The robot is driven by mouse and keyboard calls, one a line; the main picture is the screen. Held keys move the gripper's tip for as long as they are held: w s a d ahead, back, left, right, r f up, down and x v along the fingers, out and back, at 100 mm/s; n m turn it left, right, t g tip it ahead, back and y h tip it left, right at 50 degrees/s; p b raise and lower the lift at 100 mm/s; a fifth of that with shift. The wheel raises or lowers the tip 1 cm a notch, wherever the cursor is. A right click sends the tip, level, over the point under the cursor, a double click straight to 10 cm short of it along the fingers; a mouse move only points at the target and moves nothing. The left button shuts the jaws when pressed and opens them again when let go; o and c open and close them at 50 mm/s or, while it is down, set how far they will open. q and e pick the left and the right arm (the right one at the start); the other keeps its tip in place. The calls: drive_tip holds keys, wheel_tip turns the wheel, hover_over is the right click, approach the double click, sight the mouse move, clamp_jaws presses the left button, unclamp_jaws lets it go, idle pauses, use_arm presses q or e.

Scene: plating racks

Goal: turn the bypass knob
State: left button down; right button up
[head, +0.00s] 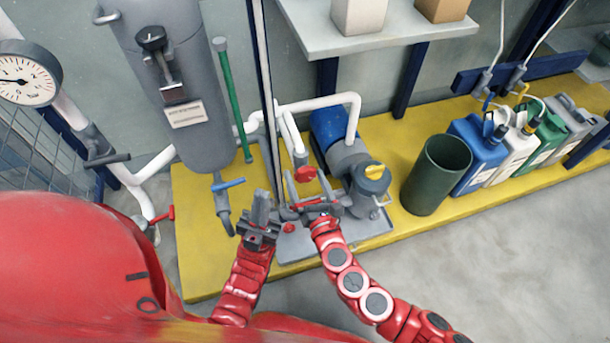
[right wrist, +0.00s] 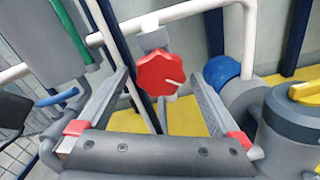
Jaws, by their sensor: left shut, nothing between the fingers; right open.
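A red, lobed knob (head: 305,174) with a pale pointer line sits on the white pipework beside the blue pump; I take it as the bypass knob. In the right wrist view the knob (right wrist: 160,74) is between and beyond the open fingers, its pointer toward the lower right. My right gripper (head: 309,189) is open and empty, facing the knob; I see no contact. My left gripper (head: 261,196) is shut and empty, left of the right gripper, fingers pointing up. No label on the knob is readable.
A yellow-topped grey canister (head: 373,190) stands close right of the right gripper. The blue pump (head: 331,127) is behind it. A blue-handled valve (head: 228,184) and a grey tank (head: 190,90) are at left. A dark green bin (head: 437,176) stands further right.

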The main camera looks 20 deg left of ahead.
drive_tip(key=v, duration=1.6)
drive_tip(key=shift+s+d, duration=0.15)
drive_tip(key=shift+s, duration=0.05)
